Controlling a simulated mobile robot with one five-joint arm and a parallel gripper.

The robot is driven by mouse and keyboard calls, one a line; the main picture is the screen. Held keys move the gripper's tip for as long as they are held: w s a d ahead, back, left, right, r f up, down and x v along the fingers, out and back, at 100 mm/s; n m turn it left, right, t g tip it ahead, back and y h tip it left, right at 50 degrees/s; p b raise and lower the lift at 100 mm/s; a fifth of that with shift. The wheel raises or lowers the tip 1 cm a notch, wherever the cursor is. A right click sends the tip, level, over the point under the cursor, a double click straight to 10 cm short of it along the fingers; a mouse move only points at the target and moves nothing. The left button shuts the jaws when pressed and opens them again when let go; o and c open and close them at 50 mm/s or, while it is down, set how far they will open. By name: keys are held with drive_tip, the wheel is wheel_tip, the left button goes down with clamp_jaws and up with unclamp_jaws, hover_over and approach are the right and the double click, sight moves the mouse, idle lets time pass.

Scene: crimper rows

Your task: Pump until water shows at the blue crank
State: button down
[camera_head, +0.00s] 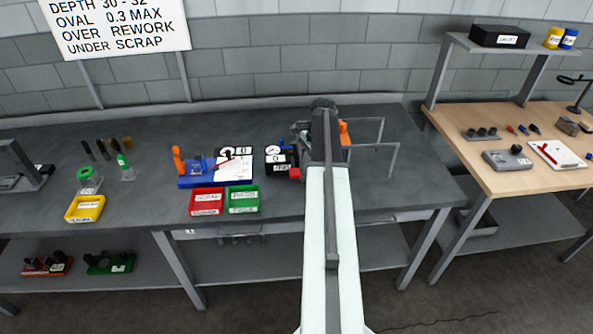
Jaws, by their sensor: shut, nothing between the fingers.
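I cannot make out a pump, water or a blue crank in the head view. A blue base (190,182) with an upright orange handle (178,158) lies on the grey bench, with a white sheet on its right part. My arm reaches forward over the bench, and my gripper (300,132) is at its far end, shut and empty. It is right of the blue base, just above a black device with a round white dial (274,153). An orange part (344,132) shows just right of my arm, which hides the rest of it.
Red (207,212) and green (244,209) bins stand at the bench's front edge, with a yellow bin (85,218) further left. A wire-like grey frame (376,146) stands right of my arm. A wooden table (480,150) with tools is at the right.

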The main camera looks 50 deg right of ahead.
drive_tip(key=shift+r, duration=0.1)
drive_tip(key=p+v, duration=0.7)
drive_tip(key=shift+d+r, duration=0.15)
drive_tip(key=shift+r, duration=0.1)
